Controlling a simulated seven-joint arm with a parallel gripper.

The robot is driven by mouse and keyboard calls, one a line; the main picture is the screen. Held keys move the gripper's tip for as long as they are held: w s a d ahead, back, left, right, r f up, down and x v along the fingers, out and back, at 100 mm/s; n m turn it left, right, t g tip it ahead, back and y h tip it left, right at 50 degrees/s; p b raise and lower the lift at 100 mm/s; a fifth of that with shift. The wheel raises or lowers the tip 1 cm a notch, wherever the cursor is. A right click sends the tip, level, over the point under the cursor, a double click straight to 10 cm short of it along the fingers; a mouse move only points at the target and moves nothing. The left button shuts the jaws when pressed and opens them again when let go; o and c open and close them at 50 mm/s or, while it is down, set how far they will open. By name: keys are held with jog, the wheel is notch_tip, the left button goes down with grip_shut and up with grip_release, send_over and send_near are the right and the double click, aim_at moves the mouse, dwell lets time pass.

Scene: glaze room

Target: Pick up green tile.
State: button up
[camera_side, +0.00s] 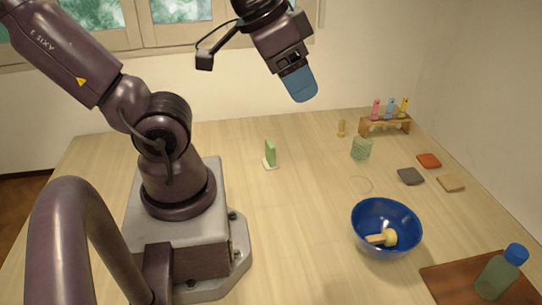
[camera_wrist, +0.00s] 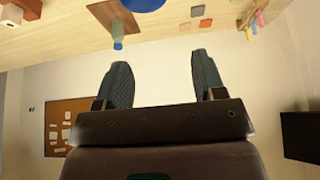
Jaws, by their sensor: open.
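The green tile (camera_side: 270,147) stands upright on a small pale base on the table, right of my arm's base in the side view. I cannot make it out in the wrist view. My gripper (camera_side: 303,97) is high above the table, up and to the right of the tile in the side view, and well apart from it. In the wrist view my gripper (camera_wrist: 160,62) shows its two blue-grey fingers spread wide with nothing between them.
A blue bowl (camera_side: 400,247) holds a yellowish brush. Grey (camera_side: 410,177), orange (camera_side: 428,160) and tan (camera_side: 451,183) tiles lie flat at the right. A patterned green cup (camera_side: 361,149), a small rack (camera_side: 385,127) and a bottle (camera_side: 495,278) stand around. The table around the green tile is clear.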

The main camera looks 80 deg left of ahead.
jog(key=c, duration=0.3)
